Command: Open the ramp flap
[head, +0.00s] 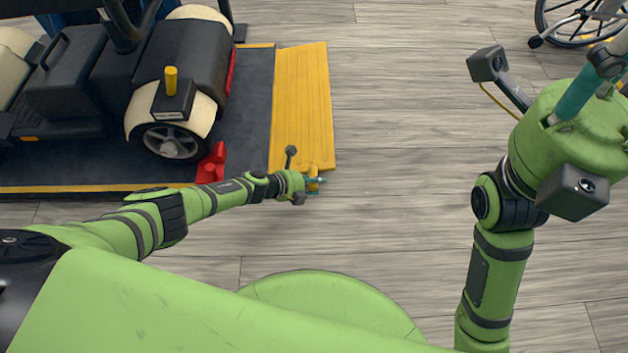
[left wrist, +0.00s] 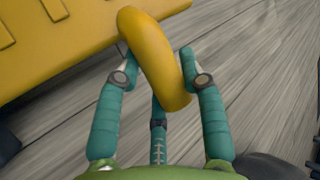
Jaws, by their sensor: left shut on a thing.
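The yellow ramp flap (head: 302,105) lies at the right edge of the dark platform in the head view, sloping or flat toward the wooden floor; I cannot tell its exact angle. Its yellow face also shows at the upper left of the left wrist view (left wrist: 60,35). A thick yellow loop handle (left wrist: 155,60) stands out from the flap. My left gripper (head: 316,180) is at the flap's near right corner. In the left wrist view its teal fingers (left wrist: 160,80) are shut around the handle, one on each side.
A scooter (head: 170,85) with cream fenders stands on the dark platform (head: 250,105). A red wedge (head: 212,163) sits by its front wheel. A wheelchair wheel (head: 565,22) shows at the top right. The wooden floor (head: 400,130) right of the flap is clear.

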